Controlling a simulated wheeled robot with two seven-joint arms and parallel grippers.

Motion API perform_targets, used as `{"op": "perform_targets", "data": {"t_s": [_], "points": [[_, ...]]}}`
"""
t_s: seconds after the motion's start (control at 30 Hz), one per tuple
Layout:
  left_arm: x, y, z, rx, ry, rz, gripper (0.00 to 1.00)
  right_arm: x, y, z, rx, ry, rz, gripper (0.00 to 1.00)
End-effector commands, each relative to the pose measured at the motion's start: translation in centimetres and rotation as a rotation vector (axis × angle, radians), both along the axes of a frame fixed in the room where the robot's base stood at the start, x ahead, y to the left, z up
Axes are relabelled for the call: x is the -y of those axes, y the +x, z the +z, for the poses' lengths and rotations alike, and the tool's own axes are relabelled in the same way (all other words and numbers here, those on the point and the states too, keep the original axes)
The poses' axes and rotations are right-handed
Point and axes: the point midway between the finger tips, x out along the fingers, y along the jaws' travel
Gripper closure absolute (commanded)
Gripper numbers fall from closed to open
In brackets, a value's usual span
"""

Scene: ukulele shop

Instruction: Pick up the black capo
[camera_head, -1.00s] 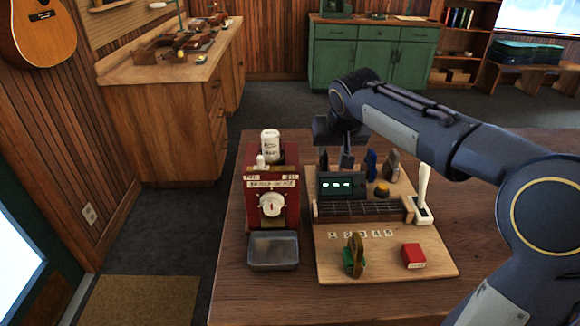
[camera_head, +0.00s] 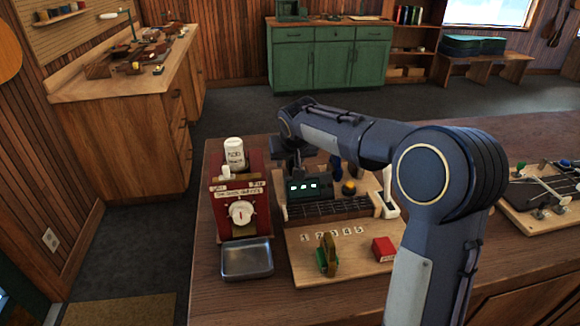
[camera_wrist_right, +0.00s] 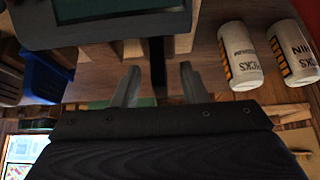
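In the right wrist view a narrow black upright piece, which looks like the black capo (camera_wrist_right: 158,65), stands between the fingertips of my right gripper (camera_wrist_right: 160,85). The two grey fingers are apart, with a gap on each side of it. In the head view my right gripper (camera_head: 296,163) is behind the dark device with lit digits (camera_head: 304,187), at the back of the wooden board (camera_head: 345,268). The capo cannot be told apart from the dark gripper there. My left gripper is not in view.
A red dial machine (camera_head: 228,192) with a white bottle (camera_head: 234,153) and metal tray (camera_head: 247,260) is at the left. A green and brown capo (camera_head: 327,255) and red box (camera_head: 384,249) lie in front.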

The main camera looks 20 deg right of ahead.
Motion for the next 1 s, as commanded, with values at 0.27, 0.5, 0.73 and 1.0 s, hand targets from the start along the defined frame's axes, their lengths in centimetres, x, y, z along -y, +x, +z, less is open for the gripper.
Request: {"op": "perform_targets", "data": {"t_s": [0.27, 0.5, 0.73, 1.0], "points": [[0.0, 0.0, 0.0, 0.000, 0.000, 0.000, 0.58, 0.0, 0.0, 0.0, 0.000, 0.000, 0.000, 0.95], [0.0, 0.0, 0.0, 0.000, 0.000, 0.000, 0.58, 0.0, 0.0, 0.1, 0.001, 0.001, 0.001, 1.00], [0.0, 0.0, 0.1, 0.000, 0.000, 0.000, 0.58, 0.0, 0.1, 1.4, 0.005, 0.000, 0.001, 1.00], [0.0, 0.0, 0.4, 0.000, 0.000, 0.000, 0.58, 0.0, 0.1, 6.8, 0.005, 0.001, 0.000, 1.00]]}}
